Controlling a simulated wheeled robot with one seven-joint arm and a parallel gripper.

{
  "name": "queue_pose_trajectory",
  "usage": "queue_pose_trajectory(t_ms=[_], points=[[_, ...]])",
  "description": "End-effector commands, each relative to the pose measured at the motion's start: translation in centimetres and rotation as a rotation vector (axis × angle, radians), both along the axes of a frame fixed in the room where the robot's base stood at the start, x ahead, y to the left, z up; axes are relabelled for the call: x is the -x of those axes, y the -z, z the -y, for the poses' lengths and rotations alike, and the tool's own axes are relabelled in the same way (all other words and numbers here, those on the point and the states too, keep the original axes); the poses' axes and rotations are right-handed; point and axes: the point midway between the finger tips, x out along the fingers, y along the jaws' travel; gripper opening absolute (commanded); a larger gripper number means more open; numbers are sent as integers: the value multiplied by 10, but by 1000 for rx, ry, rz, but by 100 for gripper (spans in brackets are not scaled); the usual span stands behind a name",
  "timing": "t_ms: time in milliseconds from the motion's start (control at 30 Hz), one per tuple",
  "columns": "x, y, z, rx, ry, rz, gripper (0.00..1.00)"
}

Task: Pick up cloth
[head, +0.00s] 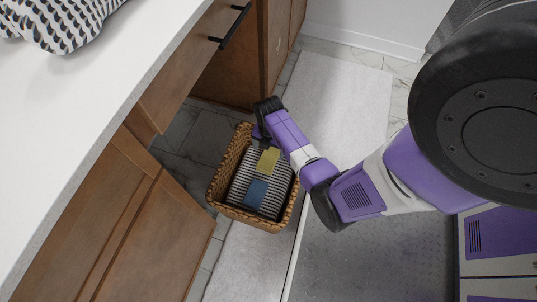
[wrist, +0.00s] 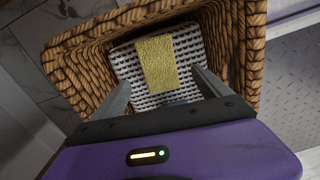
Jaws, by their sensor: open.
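A black-and-white patterned cloth (head: 240,176) lies in a wicker basket (head: 215,190) on the floor. The cloth also shows in the wrist view (wrist: 127,62), with the basket's woven wall (wrist: 85,70) around it. A small yellow cloth (head: 268,161) rests on the patterned one and shows in the wrist view (wrist: 156,62). A small blue cloth (head: 256,193) lies nearer the basket's front; only a sliver shows in the wrist view. My gripper (wrist: 160,85) is open over the basket, its two fingers spread either side of the yellow cloth's lower end. Contact cannot be told.
A white counter (head: 70,110) with wooden cabinets (head: 130,225) stands left of the basket, one drawer (head: 190,65) pulled out. A patterned cloth item (head: 65,25) lies on the counter. A pale rug (head: 335,95) covers the floor behind and beside the basket.

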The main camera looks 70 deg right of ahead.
Motion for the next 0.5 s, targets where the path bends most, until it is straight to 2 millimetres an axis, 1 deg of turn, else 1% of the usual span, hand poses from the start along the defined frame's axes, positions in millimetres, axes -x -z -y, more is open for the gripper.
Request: queue_pose_trajectory(t_ms=[33, 100, 267, 333, 500], points=[[1, 8, 0, -2, -1, -2, 87], [1, 16, 0, -1, -1, -2, 87], [0, 26, 0, 0, 0, 0, 87], [0, 34, -1, 0, 0, 0, 87], [-2, 59, -1, 0, 1, 0, 87]])
